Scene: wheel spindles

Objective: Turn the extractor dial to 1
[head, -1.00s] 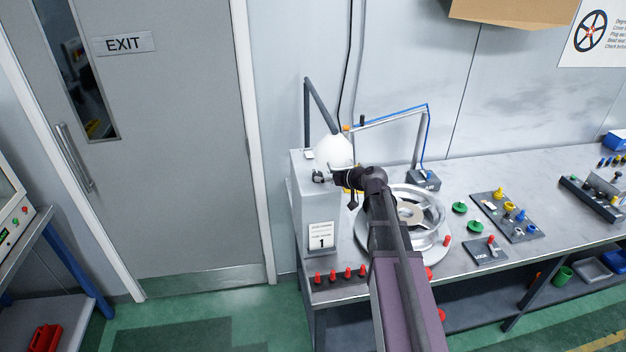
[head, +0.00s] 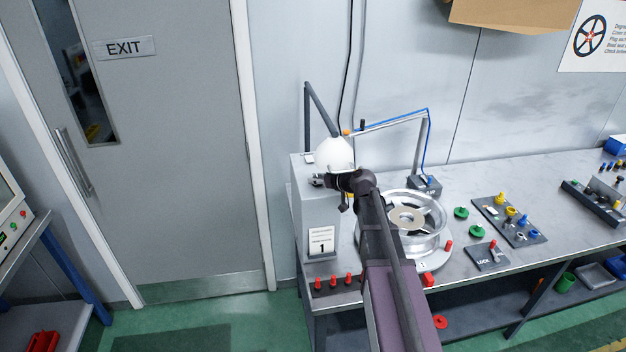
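A grey cabinet (head: 317,215) stands at the left end of the bench, with a bent dark arm and a white hood (head: 335,152) over it. A card reading "1" (head: 321,242) is on its front. No dial can be made out clearly; it may be hidden by my gripper or too small. My gripper (head: 318,181) is at the cabinet's upper front, just below the hood, pointing left. Whether it touches the cabinet cannot be told. Its fingers are small and dark, and their opening cannot be made out.
A silver wheel (head: 432,222) lies on the bench just right of my arm. Red pegs (head: 333,281) line the bench's front edge below the cabinet. A LOCK plate (head: 487,257), green knobs (head: 461,212) and a peg board (head: 512,217) are further right. Floor by the door is clear.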

